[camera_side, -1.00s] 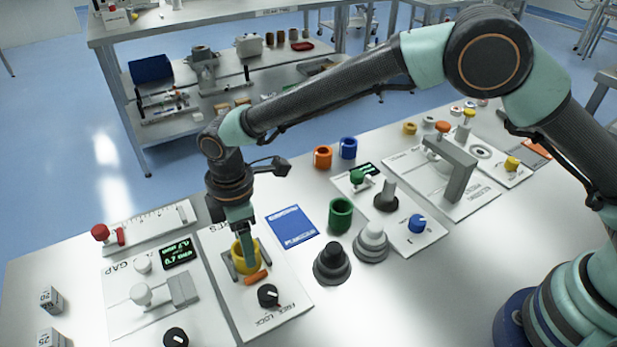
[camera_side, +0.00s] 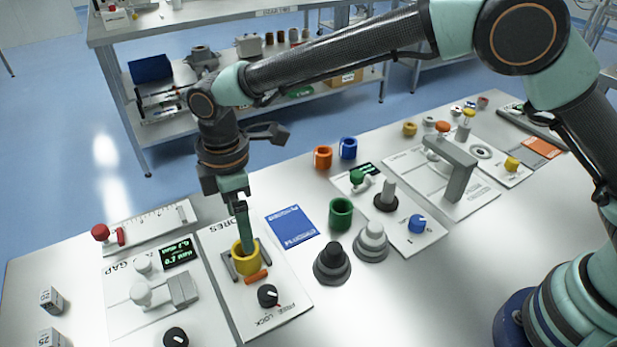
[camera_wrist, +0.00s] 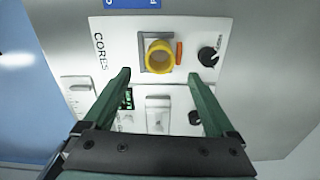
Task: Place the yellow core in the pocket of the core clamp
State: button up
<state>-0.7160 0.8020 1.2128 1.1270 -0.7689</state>
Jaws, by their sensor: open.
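The yellow core (camera_side: 246,263) stands upright in the core clamp on the CORES panel, between the clamp's grey side bars (camera_side: 228,266). In the wrist view the core (camera_wrist: 158,58) sits against the grey clamp frame (camera_wrist: 142,45), its round opening facing the camera. My gripper (camera_side: 245,240) is above the core, its fingers overlapping the core's far rim in the side view. In the wrist view my gripper (camera_wrist: 159,75) has its two green fingers wide apart with nothing between them. The orange bar (camera_side: 257,275) lies beside the core.
The black FREE/LOCK knob (camera_side: 268,295) is in front of the clamp. The GAP panel (camera_side: 150,300) is to the left. The front table area right of the cones is clear.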

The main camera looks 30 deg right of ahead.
notch_tip(320, 180, up, 6)
jog(key=d+r+m+t+y, duration=0.1)
jog(key=d+r+m, duration=0.35)
jog(key=d, duration=0.45)
jog(key=d+r+m+t, duration=0.1)
jog(key=d+r+m, duration=0.2)
jog(key=d+r, duration=0.5)
jog(key=s+d+f+m+t, duration=0.1)
jog(key=s+d+m, duration=0.3)
jog(key=d, duration=0.4)
jog(key=s+d+f+m+t+h, duration=0.1)
jog(key=s+d+f+m+t, duration=0.1)
jog(key=s+d+m, duration=0.3)
jog(key=s+d+f, duration=0.1)
jog(key=s+d, duration=0.1)
jog(key=d, duration=0.2)
jog(key=shift+d+t, duration=0.25)
jog(key=shift+t, duration=0.05)
jog(key=shift+m, duration=0.25)
